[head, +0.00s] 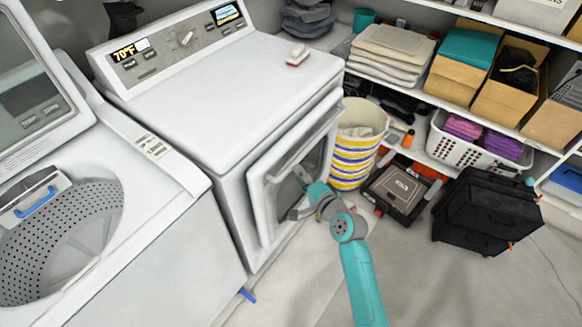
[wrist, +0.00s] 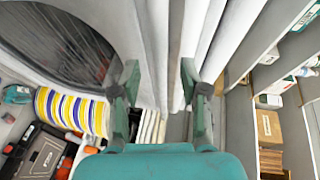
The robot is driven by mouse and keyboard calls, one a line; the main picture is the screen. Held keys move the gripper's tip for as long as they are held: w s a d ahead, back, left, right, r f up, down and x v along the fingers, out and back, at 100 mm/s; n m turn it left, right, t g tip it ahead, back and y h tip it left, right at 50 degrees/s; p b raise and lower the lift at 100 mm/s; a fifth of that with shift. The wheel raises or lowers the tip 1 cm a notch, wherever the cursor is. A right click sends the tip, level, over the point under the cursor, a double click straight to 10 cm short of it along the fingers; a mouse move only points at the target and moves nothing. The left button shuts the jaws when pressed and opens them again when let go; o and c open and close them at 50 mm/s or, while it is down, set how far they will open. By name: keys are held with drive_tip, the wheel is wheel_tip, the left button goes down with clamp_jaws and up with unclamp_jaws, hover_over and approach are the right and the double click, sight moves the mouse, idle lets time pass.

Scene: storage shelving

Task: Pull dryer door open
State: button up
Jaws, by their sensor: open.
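The white dryer (head: 215,85) stands at the centre of the head view. Its front door (head: 258,205) has a white frame and a dark window, and stands a little proud of the body; I cannot tell whether it is ajar. My gripper (head: 299,190) is open at the door front, over the window area. In the wrist view, my gripper (wrist: 160,78) has its fingers apart, with white vertical edges of the dryer or door showing between and beyond them. The door's round dark window (wrist: 60,45) is at the upper left. Contact is unclear.
An open top-loading washer (head: 75,240) stands left of the dryer. A striped basket (head: 352,160), a black toolbox (head: 400,190) and a black drawer case (head: 485,215) stand to the right. Loaded shelves (head: 420,107) line the back.

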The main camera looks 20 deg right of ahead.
sight(291, 165)
drive_tip(key=shift+x, duration=2.75)
clamp_jaws()
